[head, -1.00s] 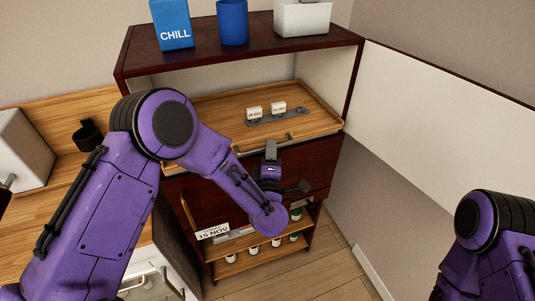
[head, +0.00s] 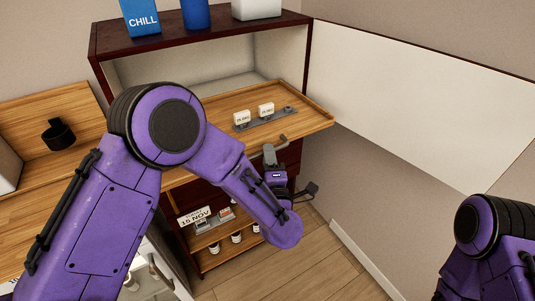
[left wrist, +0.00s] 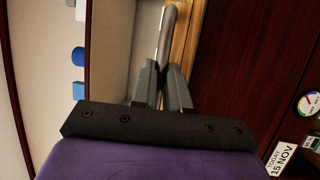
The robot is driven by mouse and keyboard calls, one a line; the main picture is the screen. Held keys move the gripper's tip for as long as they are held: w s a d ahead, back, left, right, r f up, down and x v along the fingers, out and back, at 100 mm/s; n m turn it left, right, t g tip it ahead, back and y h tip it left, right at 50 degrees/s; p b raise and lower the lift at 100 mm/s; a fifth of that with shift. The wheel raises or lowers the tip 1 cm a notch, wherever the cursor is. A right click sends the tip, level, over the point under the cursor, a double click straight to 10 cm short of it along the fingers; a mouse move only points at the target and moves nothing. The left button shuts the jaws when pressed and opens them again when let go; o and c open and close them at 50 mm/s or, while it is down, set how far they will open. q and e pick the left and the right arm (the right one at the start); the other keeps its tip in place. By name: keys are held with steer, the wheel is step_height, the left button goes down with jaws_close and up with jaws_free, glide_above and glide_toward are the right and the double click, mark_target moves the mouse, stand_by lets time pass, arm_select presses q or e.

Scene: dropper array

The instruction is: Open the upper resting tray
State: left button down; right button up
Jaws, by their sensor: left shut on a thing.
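The upper resting tray (head: 305,112) is a flat wooden tray pulled out of the dark cabinet, its front well past the cabinet face. Two small white labelled blocks and a grey strip (head: 265,118) rest on it. My left gripper (head: 270,154) is at the tray's front edge, shut on its grey handle (head: 283,139). In the left wrist view, the fingers (left wrist: 161,84) close around the grey handle bar (left wrist: 166,38), beside the wooden tray edge (left wrist: 184,35). My left arm hides the tray's left part. My right arm shows at the lower right, but its gripper is out of frame.
The dark cabinet top (head: 195,38) carries a blue CHILL box (head: 140,17), a blue cup (head: 195,13) and a white container (head: 256,9). A white panel (head: 420,100) extends to the right. Lower shelves hold small jars and a date sign (head: 195,217). Floor is clear at right.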

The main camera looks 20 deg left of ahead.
arm_select(q)
steer(key=shift+s+d, duration=0.4)
steer(key=shift+s, duration=0.1)
steer(key=c, duration=1.1)
jaws_free()
steer(key=shift+b+v, duration=1.8)
steer(key=shift+v, duration=3.45)
steer(key=shift+d, duration=0.1)
